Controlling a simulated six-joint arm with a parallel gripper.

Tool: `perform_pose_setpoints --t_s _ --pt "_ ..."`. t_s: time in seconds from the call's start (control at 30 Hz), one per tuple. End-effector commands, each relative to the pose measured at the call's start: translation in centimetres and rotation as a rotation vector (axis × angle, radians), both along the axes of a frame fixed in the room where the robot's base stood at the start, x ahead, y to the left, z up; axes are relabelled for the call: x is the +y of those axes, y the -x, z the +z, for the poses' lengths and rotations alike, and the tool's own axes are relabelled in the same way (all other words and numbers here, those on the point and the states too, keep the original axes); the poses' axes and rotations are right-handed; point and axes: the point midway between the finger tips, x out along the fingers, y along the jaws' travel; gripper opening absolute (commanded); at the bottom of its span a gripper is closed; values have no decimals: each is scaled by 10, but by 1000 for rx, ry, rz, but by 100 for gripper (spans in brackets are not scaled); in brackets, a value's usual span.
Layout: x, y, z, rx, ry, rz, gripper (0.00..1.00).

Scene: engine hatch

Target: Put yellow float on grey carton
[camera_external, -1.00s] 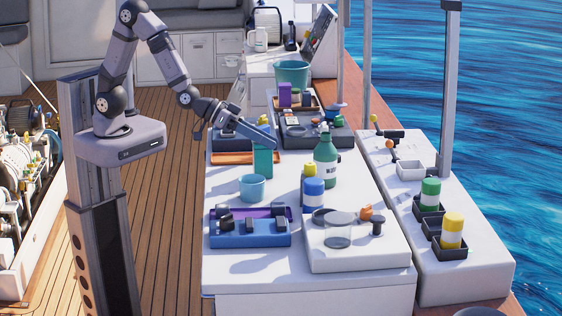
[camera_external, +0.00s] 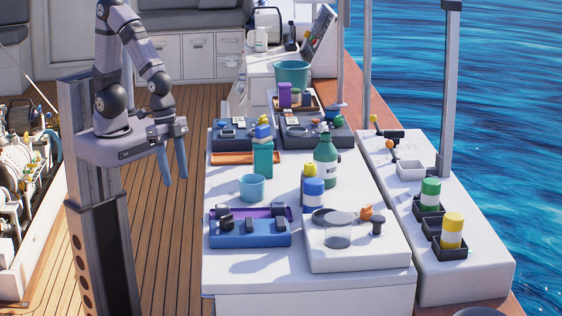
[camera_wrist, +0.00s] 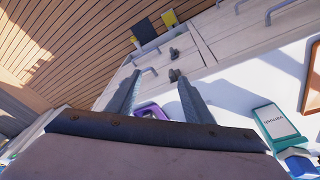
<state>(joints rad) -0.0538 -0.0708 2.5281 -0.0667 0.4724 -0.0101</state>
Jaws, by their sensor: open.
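My gripper (camera_external: 175,180) is open and empty. Its fingers point down left of the white table, clear of everything on it; they also show spread apart in the wrist view (camera_wrist: 160,75). Small yellow and blue pieces (camera_external: 262,132) show at the top of the upright teal carton (camera_external: 263,160); I cannot tell whether they rest on it or stand behind it, or which is the float. I cannot pick out a grey carton for sure.
A green bottle (camera_external: 326,165), a light-blue cup (camera_external: 252,187), a blue tray (camera_external: 250,233) and dark trays (camera_external: 315,137) crowd the table. A yellow-and-white can (camera_external: 452,232) stands on the right-hand bench. Wooden deck (camera_external: 175,260) lies open left of the table.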

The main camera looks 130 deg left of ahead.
Motion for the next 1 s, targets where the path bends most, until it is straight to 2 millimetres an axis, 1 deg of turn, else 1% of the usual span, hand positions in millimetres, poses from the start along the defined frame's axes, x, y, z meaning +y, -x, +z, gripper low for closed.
perform_pose_setpoints --t_s 0.03,0.1,0.2,0.27,0.4,1.0 --pt "-4 18 0 55 -6 -37 47" --pt "-7 37 1 119 -16 -75 47" --pt "-8 56 1 182 -26 -108 47" --pt "-8 63 2 202 -30 -118 47" --pt "-8 67 2 215 -32 -124 47" --pt "-8 66 2 213 -31 -121 47"
